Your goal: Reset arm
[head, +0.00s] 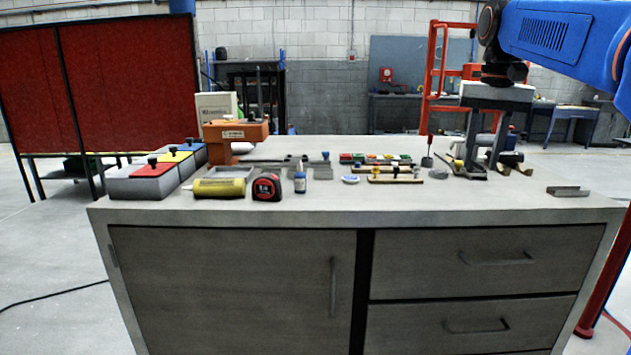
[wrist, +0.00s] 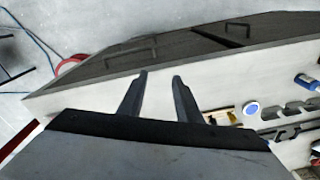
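My gripper (head: 484,152) hangs from the blue arm at the right of the head view, fingers pointing down over the right part of the workbench (head: 450,207). In the head view small items behind the fingers are partly hidden, and I cannot tell how high the tips are above the top.
A metal bracket (head: 568,191) lies at the right. The front right benchtop is mostly clear.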

